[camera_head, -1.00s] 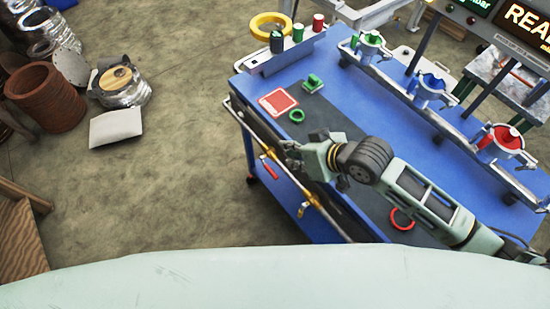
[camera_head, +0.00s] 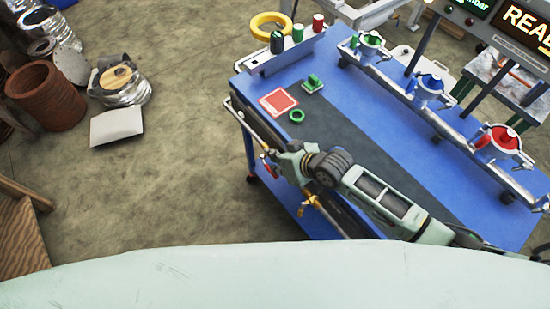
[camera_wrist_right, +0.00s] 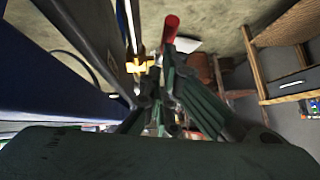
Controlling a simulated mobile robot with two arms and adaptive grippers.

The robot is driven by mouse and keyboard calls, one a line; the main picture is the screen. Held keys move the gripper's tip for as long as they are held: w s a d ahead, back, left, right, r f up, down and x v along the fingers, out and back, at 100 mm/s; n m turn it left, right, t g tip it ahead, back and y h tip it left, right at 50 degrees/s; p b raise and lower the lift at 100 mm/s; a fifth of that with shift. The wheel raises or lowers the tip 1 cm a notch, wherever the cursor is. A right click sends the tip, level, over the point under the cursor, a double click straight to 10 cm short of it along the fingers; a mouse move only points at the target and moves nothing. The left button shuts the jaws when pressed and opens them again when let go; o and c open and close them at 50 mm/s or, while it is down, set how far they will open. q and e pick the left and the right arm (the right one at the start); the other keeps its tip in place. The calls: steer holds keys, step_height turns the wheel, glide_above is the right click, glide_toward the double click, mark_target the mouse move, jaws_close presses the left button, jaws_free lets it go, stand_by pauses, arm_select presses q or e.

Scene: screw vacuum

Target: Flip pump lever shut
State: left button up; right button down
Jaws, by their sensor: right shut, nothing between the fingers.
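The right arm reaches across the blue table to the pipe along its front edge. My right gripper (camera_head: 277,160) is beside that pipe, its fingers shut with nothing between them. In the right wrist view the gripper (camera_wrist_right: 160,75) shows its dark green fingers close beside a red lever handle (camera_wrist_right: 171,27) and a brass valve (camera_wrist_right: 140,65). I cannot tell whether they touch the handle. In the head view the gripper hides most of the red lever; a brass valve (camera_head: 310,192) shows on the pipe nearby. My left gripper is not in view.
The blue table (camera_head: 390,130) carries a red pad (camera_head: 278,101), a green ring (camera_head: 297,116) and a rail with green, blue (camera_head: 430,88) and red (camera_head: 500,140) clamps. A yellow ring (camera_head: 270,24) stands at the back.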

steer(key=shift+s+d+f, duration=0.2)
steer(key=shift+s+f, duration=0.1)
steer(key=shift+f, duration=0.1)
steer(key=shift+r+p, duration=0.1)
steer(key=shift+p, duration=0.2)
steer(key=w+r+p+v, duration=0.1)
steer(key=p+v, duration=0.1)
steer(key=v, duration=1.1)
steer(key=shift+a+p, duration=0.25)
steer(key=shift+p, duration=0.1)
steer(key=shift+w+r, duration=0.1)
